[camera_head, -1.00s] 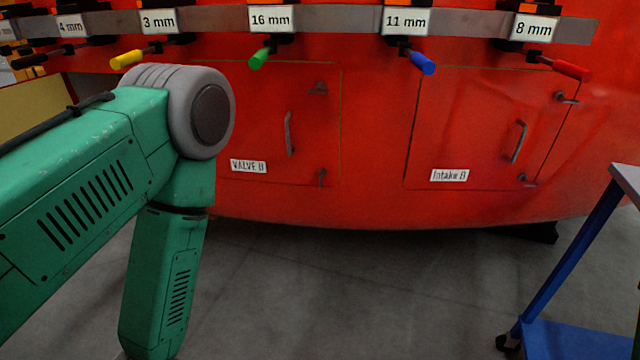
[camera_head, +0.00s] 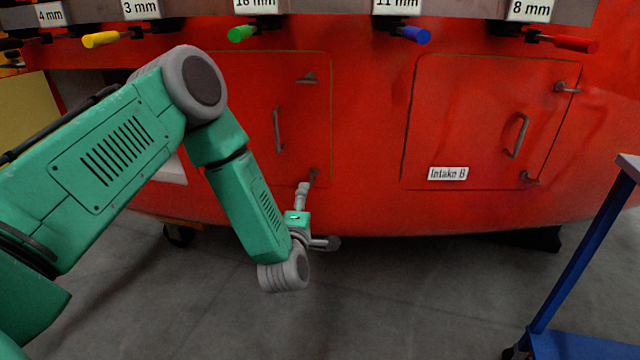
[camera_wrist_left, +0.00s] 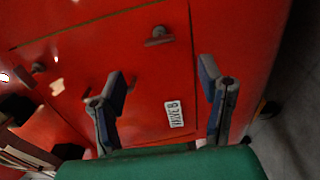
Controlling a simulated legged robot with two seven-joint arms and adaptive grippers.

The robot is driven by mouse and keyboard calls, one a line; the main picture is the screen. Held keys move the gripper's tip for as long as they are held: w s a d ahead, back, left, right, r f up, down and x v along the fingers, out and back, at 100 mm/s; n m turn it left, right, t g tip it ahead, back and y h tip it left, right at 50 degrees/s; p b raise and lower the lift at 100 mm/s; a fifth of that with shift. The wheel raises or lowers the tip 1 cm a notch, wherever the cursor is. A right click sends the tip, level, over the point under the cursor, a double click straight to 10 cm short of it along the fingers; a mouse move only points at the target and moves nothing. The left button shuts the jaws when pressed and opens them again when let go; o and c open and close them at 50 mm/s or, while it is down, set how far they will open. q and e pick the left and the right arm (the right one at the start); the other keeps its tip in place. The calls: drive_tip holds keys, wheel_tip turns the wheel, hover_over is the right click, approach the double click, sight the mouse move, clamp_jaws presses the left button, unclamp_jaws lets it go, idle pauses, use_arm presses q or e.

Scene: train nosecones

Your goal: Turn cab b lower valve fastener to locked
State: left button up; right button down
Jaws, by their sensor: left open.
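The cab B valve door is the red panel (camera_head: 255,110) left of the Intake B door in the head view. Its lower fastener (camera_head: 313,175) is a small dark latch at the door's lower right corner. My left gripper (camera_head: 319,215) is just below it, with one finger up close to the latch and the other to the right. In the left wrist view the lower fastener (camera_wrist_left: 160,36) lies ahead of my open, empty gripper (camera_wrist_left: 164,78), apart from both fingers. The VALVE B label (camera_wrist_left: 174,115) shows between the fingers; my arm hides it in the head view.
The upper fastener (camera_head: 307,78) and door handle (camera_head: 278,130) are above. The Intake B door (camera_head: 480,120) is to the right. A rack of coloured tool handles (camera_head: 410,35) runs across the top. A blue cart (camera_head: 580,270) stands at the right.

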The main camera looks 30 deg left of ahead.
sight(311, 182)
use_arm(q)
drive_tip(key=b+x, duration=0.2)
drive_tip(key=x, duration=0.9)
drive_tip(key=shift+w+b, duration=0.25)
drive_tip(key=shift+b, duration=0.1)
drive_tip(key=shift+f, duration=0.1)
drive_tip(key=c, duration=1.2)
